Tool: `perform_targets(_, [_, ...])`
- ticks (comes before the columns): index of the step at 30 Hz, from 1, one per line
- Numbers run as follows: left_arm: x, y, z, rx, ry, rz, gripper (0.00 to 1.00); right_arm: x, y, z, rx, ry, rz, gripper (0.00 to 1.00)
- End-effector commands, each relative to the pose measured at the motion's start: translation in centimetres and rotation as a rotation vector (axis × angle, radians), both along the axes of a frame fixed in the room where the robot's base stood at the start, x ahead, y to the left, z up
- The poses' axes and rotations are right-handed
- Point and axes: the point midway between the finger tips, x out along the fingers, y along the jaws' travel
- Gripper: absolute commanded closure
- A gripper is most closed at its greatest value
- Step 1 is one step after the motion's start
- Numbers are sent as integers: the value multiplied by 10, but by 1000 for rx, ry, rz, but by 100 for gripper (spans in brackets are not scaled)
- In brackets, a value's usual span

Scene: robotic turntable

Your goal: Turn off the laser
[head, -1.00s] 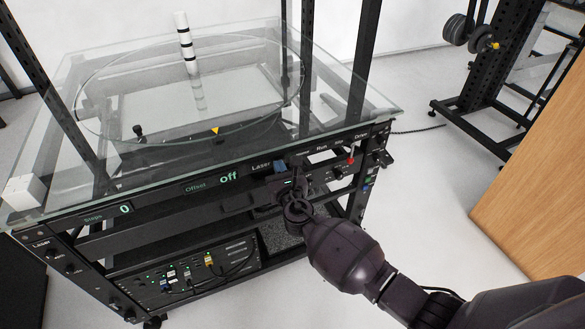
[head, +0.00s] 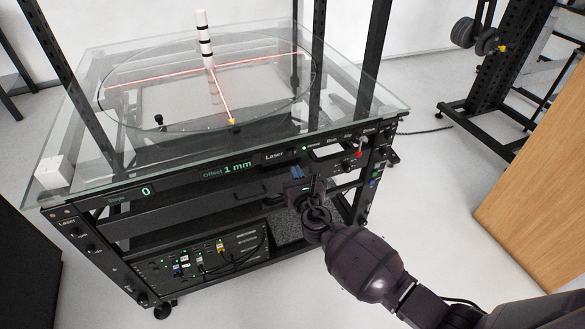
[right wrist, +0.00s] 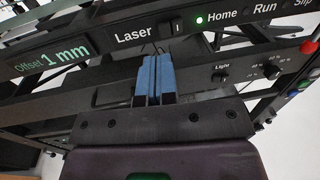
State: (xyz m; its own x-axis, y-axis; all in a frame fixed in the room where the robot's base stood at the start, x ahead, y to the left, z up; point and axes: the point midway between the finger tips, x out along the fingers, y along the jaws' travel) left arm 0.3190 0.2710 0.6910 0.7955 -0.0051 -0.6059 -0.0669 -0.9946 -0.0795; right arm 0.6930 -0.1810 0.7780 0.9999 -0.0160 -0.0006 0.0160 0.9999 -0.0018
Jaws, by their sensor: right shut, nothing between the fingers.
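The laser switch is a small black rocker (right wrist: 177,27) to the right of the "Laser" label on the front panel, in the right wrist view. Red laser lines (head: 150,80) cross the glass turntable (head: 130,115), and the offset display (head: 236,167) reads "1 mm". My right gripper (right wrist: 154,78) is shut and empty, its blue fingertips pressed together. It sits below and slightly left of the switch, apart from it in the picture. In the head view my right gripper (head: 298,173) is just under the front panel. My left gripper is out of view.
A green light (right wrist: 199,20) glows beside the "Home" label. A red-tipped lever (head: 359,152) is farther right on the panel. A black-and-white striped post (head: 204,45) stands on the turntable. A wooden panel (head: 535,190) is at the right; open floor lies between.

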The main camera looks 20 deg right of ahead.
Motion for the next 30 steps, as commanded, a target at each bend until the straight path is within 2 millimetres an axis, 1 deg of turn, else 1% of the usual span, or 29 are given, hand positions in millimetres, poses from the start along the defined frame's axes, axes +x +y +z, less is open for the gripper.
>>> perform_targets(1, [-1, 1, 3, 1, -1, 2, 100, -9, 0, 5, 0, -4, 0, 100])
perform_targets(6, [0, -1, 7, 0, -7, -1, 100, -40, 3, 4, 0, -4, -1, 100])
perform_targets(9, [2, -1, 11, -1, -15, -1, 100, -55, 5, 3, 0, -4, 0, 100])
perform_targets(13, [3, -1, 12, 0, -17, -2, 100, -69, 6, 2, 0, -3, 0, 100])
perform_targets(18, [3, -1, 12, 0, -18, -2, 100, -78, 7, 2, 0, -3, 0, 100])
perform_targets(30, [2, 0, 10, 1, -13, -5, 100, -79, 6, 1, -1, -3, 0, 100])
